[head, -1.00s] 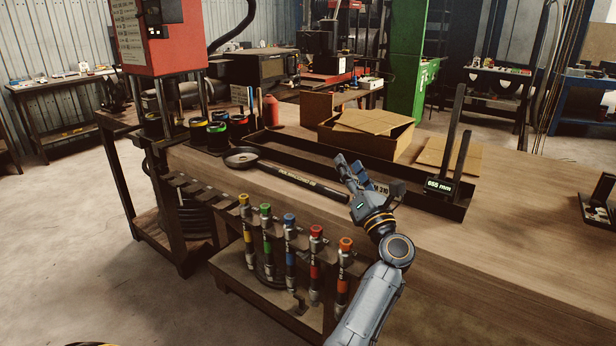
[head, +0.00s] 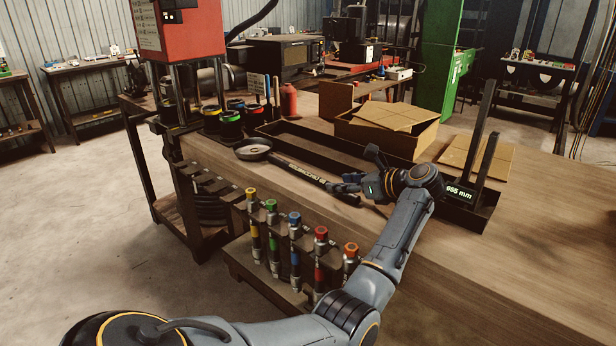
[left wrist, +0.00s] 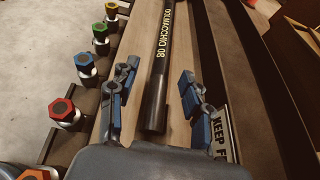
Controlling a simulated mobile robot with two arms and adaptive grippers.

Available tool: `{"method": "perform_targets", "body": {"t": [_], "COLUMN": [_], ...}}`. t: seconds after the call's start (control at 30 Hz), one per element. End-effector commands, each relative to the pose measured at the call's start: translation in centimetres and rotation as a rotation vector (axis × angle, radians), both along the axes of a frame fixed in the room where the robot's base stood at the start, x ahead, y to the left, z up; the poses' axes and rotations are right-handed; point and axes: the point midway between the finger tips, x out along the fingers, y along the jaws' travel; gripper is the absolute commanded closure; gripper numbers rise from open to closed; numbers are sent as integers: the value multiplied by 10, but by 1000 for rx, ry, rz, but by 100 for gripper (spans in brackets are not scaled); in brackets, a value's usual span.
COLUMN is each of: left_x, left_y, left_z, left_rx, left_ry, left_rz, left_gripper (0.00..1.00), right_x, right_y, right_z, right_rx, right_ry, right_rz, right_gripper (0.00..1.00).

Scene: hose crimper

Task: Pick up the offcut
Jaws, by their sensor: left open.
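The offcut looks to be the short black hose (head: 300,173) with pale lettering, lying on the wooden bench near its front edge. In the left wrist view the hose (left wrist: 160,65) runs from the top down between my fingers, and its near end shows in front of the palm. My left gripper (head: 356,172) is at the right end of the hose. It is open, with blue-padded fingers on both sides of the hose and apart from it in the wrist view (left wrist: 158,100). Its height above the bench is hard to tell. My right gripper is not in view.
A round black dish (head: 253,149) is by the hose's far end. A long dark tray (head: 300,140) with uprights lies behind. Several colour-capped tools (head: 295,240) hang along the bench front. A cardboard box (head: 385,135) stands behind the tray.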

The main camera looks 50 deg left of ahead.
Motion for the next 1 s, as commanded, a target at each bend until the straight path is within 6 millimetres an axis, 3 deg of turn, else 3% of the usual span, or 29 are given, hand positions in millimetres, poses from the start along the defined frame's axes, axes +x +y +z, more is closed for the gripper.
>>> {"method": "perform_targets", "body": {"t": [0.23, 0.5, 0.77, 0.87, 1.0], "left_x": [0, 2, 2, 2, 2], "left_y": [19, 52, 54, 54, 54], "left_z": [-8, -25, -26, -26, -26], "left_rx": [4, 4, 2, 2, 2], "left_ry": [3, 2, 0, 0, 1], "left_rz": [1, 1, -2, -2, -1], "left_gripper": [51, 51, 51, 65, 94], "right_x": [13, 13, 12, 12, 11], "right_y": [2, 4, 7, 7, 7], "right_z": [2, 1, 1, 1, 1], "right_rx": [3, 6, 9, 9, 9], "right_ry": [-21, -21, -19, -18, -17], "right_rz": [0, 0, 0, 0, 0], "right_gripper": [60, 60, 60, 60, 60]}}
